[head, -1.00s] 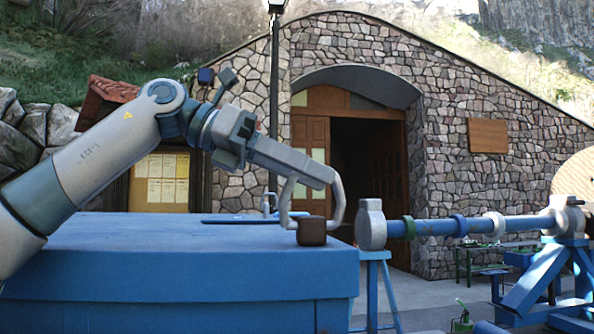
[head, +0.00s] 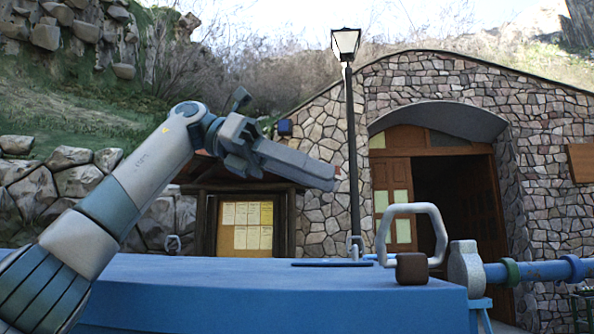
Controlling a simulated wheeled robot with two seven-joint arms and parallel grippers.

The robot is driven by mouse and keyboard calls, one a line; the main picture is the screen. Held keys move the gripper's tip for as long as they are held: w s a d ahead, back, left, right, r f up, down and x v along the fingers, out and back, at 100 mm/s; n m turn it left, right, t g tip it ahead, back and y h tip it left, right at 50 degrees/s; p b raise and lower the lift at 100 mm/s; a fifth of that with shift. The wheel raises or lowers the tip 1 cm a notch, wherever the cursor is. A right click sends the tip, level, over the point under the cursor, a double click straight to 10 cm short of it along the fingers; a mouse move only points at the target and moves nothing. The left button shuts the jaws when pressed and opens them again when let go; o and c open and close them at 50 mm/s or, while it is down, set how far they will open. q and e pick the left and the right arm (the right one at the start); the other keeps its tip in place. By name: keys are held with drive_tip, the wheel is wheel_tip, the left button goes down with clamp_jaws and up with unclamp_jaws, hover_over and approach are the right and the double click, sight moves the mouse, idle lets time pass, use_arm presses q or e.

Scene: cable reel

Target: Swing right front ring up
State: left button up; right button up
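The right front ring (head: 438,230), a grey metal loop, stands up at the right front corner of the blue box (head: 270,300). My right gripper is out of view.
A dark blue flat piece (head: 330,263) lies on top. A blue shaft (head: 530,271) with a grey end stands right of the box. A lamp post (head: 352,150) stands behind.

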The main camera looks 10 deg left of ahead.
use_arm(q)
drive_tip(key=shift+v, duration=1.5)
